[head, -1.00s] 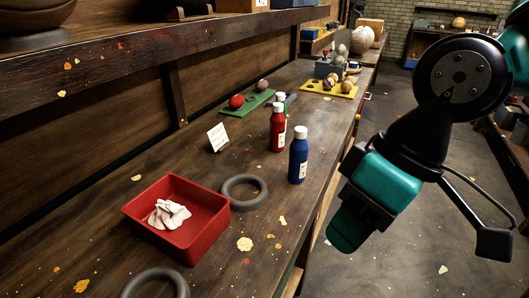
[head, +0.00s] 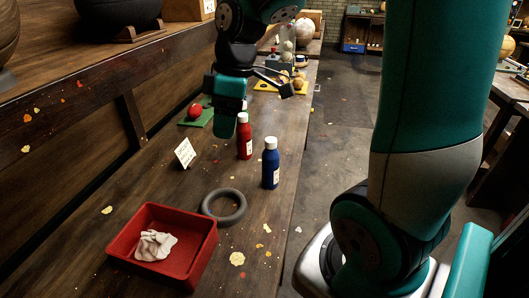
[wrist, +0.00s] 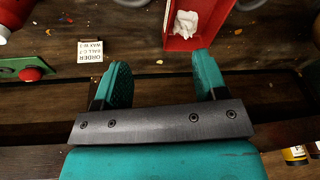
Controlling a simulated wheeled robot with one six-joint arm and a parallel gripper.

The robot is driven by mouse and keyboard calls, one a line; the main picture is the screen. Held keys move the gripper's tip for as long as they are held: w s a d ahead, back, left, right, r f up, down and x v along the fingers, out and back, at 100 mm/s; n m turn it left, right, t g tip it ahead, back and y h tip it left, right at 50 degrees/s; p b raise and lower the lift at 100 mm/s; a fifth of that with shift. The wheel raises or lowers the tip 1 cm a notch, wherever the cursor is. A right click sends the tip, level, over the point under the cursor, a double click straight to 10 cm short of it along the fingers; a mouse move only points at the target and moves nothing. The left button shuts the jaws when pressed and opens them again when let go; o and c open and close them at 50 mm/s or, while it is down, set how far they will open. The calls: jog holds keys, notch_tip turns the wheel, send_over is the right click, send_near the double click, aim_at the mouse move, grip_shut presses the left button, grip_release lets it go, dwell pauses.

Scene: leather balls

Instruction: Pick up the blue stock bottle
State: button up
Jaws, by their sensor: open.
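The blue stock bottle (head: 271,170) stands upright with a white cap near the bench's right edge. It does not show in the wrist view. A red bottle (head: 244,140) with a white cap stands just behind it to the left; part of a red bottle (wrist: 12,14) also shows at the wrist view's top left corner. My gripper (head: 223,130) is above the bench, left of and farther back than the blue bottle, apart from it. In the wrist view my gripper (wrist: 160,65) has its two teal fingers spread with nothing between them.
A red tray (head: 205,257) with a white cloth (head: 155,245) and a grey ring (head: 224,220) lie nearer. A white card (head: 185,153) stands left of the bottles. A shelf (head: 60,90) overhangs on the left.

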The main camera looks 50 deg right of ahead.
jog(key=w+d+r+n+h+p, duration=0.15)
jog(key=d+p, duration=0.25)
jog(key=d, duration=1.4)
jog(key=p, duration=0.2)
send_over(271, 139)
jog(key=f, duration=1)
jog(key=shift+s+d+f, duration=0.1)
jog(key=shift+s+d, duration=0.1)
jog(key=shift+s, duration=0.05)
jog(key=shift+w+a+f+p, duration=0.15)
jog(key=shift+f+p, duration=0.55)
jog(key=shift+f, duration=0.9)
jog(key=shift+w+a+f+p, duration=0.1)
jog(key=shift+f+p, duration=0.6)
jog(key=shift+f, duration=0.85)
grip_shut()
